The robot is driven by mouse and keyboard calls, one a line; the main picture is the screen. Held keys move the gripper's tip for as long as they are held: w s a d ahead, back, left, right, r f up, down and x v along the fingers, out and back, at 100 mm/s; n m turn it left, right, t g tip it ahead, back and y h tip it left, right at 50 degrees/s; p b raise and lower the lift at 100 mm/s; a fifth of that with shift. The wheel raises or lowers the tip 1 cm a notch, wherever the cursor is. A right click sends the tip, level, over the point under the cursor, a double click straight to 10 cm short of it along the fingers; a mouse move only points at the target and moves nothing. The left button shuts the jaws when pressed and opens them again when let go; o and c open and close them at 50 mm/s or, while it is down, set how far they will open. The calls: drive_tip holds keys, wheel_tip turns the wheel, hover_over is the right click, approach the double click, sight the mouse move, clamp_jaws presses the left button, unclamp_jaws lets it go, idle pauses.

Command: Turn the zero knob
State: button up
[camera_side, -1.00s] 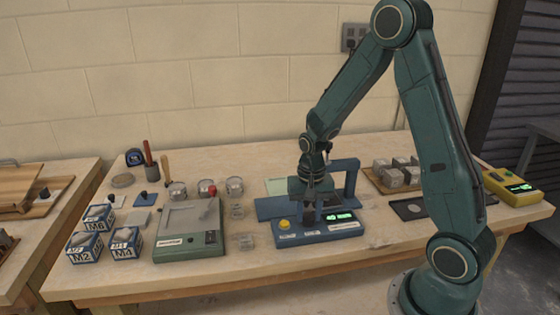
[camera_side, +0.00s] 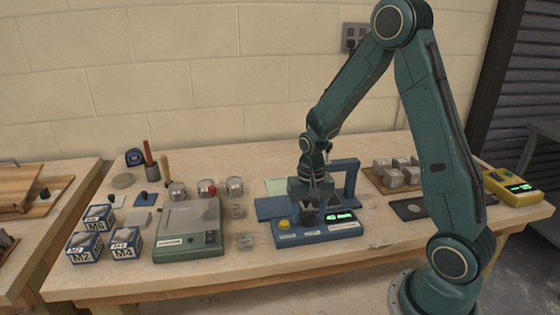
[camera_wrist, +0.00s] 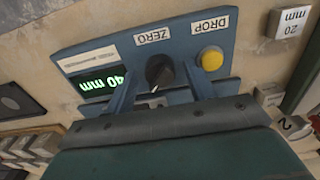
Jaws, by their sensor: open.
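The zero knob (camera_wrist: 159,72) is black, with a light pointer line. It sits on the blue device's panel (camera_side: 290,240), below the ZERO label (camera_wrist: 154,36) in the wrist view. My gripper (camera_wrist: 163,76) is over the panel, with one blue finger on each side of the knob. The fingers are open, with visible gaps to the knob. In the side view my gripper (camera_side: 309,214) points down at the panel and mostly hides the knob. A green display (camera_wrist: 103,84) shows 40 mm, upside down in the wrist view.
A yellow DROP button (camera_wrist: 210,59) is close beside one finger. A blue frame (camera_side: 352,178) rises behind the panel. A green-grey scale (camera_side: 188,230) stands to the left. A tray of grey cubes (camera_side: 397,174) is at the back right. The bench front is clear.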

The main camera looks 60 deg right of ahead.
sight(309, 213)
wheel_tip(309, 213, up, 14)
idle(0.9)
idle(0.3)
drive_tip(key=s+a+r+n+t, duration=0.2)
drive_tip(key=s+a+r+n, duration=0.2)
drive_tip(key=s, duration=0.4)
drive_tip(key=s+a+r+n+t, duration=0.3)
drive_tip(key=s+a+r+n, duration=0.1)
drive_tip(key=s+a, duration=0.3)
drive_tip(key=shift+s+r+n+t, duration=0.25)
drive_tip(key=shift+s+n+t, duration=0.1)
drive_tip(key=shift+n, duration=0.15)
